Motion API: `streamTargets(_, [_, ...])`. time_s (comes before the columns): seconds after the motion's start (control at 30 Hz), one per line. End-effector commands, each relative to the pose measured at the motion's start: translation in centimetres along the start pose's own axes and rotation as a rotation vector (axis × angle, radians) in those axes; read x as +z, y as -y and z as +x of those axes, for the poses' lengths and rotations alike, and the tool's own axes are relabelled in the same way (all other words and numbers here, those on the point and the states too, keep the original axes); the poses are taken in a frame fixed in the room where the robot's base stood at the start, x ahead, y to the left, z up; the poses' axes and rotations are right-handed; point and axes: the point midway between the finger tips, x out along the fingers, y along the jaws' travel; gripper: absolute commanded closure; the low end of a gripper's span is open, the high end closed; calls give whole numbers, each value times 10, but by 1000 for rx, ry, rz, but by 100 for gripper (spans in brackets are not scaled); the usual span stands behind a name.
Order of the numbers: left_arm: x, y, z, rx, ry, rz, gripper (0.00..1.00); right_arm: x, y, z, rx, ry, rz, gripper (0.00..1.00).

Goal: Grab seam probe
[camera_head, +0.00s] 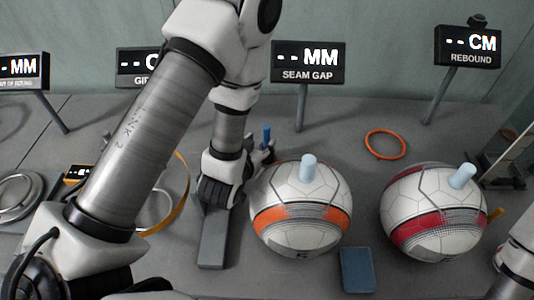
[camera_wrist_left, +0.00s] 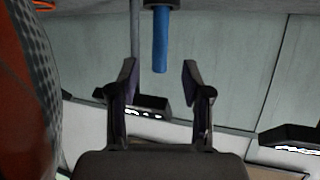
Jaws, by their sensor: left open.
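The seam probe appears to be the upright blue rod (camera_head: 267,134) left of the orange-banded ball, in front of the seam gap display. In the left wrist view the blue rod (camera_wrist_left: 160,42) hangs down from the top, with a dark part at its upper end. My left gripper (camera_head: 264,154) is just beside the rod in the head view, partly hidden by its own wrist. In the wrist view its two fingers (camera_wrist_left: 158,77) are apart, with the rod's end in the gap between the tips. No contact shows. My right gripper is not in view.
The orange-banded ball (camera_head: 300,235) stands close right of my left gripper. A red-banded ball (camera_head: 430,225) stands farther right. A grey block (camera_head: 214,240) is below my wrist. A blue-grey pad (camera_head: 357,270) and an orange ring (camera_head: 385,145) lie on the table. The seam gap display (camera_head: 308,62) stands behind.

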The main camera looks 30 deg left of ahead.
Motion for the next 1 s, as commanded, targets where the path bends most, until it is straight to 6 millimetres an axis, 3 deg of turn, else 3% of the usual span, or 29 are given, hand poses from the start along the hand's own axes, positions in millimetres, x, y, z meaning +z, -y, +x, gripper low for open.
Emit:
streamTargets(0.03, [6, 0, 6, 0, -4, 0, 51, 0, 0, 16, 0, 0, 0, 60])
streamTargets(0.17, [2, 0, 9, 1, -1, 0, 51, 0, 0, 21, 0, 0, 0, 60])
streamTargets(0.33, [2, 0, 38, 0, -4, -2, 51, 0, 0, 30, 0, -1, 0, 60])
streamTargets(0.5, [-2, 0, 63, 1, -1, 0, 51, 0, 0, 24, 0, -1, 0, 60])
streamTargets(0.73, [-1, 0, 66, 1, 1, 1, 51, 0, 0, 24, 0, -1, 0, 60])
streamTargets(0.87, [-1, 0, 66, 1, 0, 1, 97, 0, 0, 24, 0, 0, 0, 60])
streamTargets(1.0, [0, 0, 66, 1, 1, 1, 100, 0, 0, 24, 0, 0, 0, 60])
